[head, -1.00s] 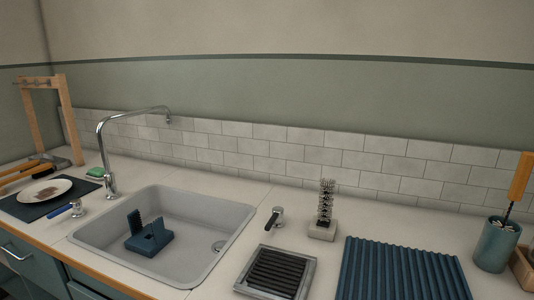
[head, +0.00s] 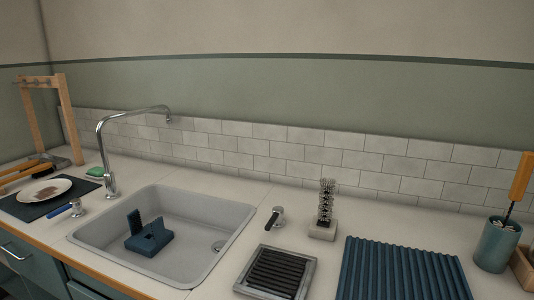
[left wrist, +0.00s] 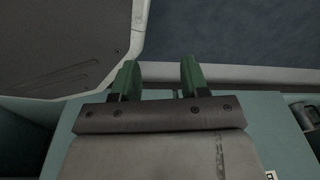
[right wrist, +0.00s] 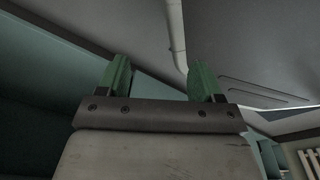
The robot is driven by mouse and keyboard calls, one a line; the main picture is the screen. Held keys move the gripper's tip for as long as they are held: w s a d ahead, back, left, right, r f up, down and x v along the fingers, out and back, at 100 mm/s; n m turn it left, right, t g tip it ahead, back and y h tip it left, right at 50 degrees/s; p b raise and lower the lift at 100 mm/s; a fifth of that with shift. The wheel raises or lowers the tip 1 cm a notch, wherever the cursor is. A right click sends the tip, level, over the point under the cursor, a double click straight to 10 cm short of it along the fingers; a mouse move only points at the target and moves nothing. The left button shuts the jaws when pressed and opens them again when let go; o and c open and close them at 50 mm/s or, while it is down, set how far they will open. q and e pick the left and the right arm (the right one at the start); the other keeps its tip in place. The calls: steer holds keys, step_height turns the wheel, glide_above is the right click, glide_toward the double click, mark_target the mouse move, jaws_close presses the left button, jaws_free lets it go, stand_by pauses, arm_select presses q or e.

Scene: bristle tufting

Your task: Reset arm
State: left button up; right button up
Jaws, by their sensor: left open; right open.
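My left gripper (left wrist: 160,82) shows in the left wrist view with its two green fingers apart and nothing between them. My right gripper (right wrist: 160,80) shows in the right wrist view, also with its green fingers apart and empty. Neither gripper nor arm shows in the head view. In the head view a blue brush-like block (head: 149,238) with an upright bristled part sits in the grey sink (head: 205,212). A small stand with stacked metallic bristle pieces (head: 325,206) stands on the counter right of the sink.
A dark ribbed tray (head: 274,272) and a blue corrugated mat (head: 400,270) lie on the counter. A teal cup (head: 497,245) holds an orange-handled tool (head: 521,178). A faucet (head: 109,160), plate (head: 45,190) and wooden rack (head: 66,118) stand left. The counter strip behind the mat is clear.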

arm_select(q)
steer(key=s+a+r+p, duration=0.1)
steer(key=s+r+p, duration=0.6)
steer(key=p, duration=0.5)
steer(key=shift+s+a+g, duration=0.3)
steer(key=shift+s+a, duration=0.05)
steer(key=shift+s, duration=0.5)
arm_select(e)
steer(key=s+d+r, duration=0.1)
steer(key=s+r, duration=0.6)
steer(key=r, duration=0.1)
steer(key=shift+d+r, duration=0.2)
steer(key=shift+r, duration=0.05)
